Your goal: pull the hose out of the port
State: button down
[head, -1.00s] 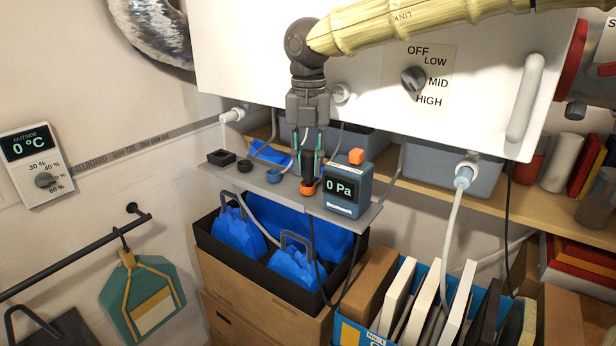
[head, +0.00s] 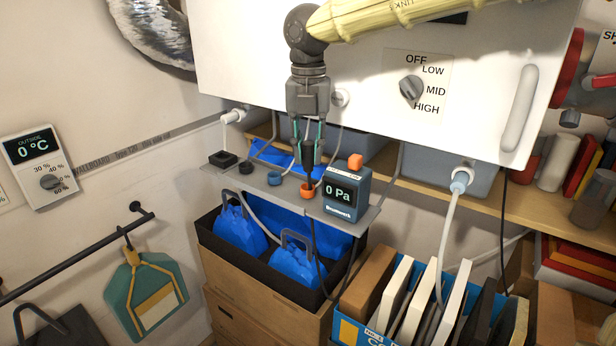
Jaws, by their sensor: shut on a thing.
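My gripper (head: 308,167) points down over the orange port (head: 307,191) on the grey shelf, just left of the pressure meter (head: 346,191) reading 0 Pa. Its fingers are shut on a slim black piece, which looks like the upper end of the black hose (head: 314,240). That hose hangs below the shelf in front of the blue bags. The orange rim shows below the fingertips. I cannot tell whether the hose end is still inside the port or just above it.
A blue port (head: 274,178) and small black ports stand left on the grey shelf (head: 355,215). The white cabinet (head: 290,50) with a dial (head: 411,88) is close behind my arm. A white hose (head: 447,235) hangs at right. Blue bags (head: 240,229) lie in a black tray below.

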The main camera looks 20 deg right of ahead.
jog(key=shift+r+p, duration=0.95)
jog(key=shift+r, duration=0.25)
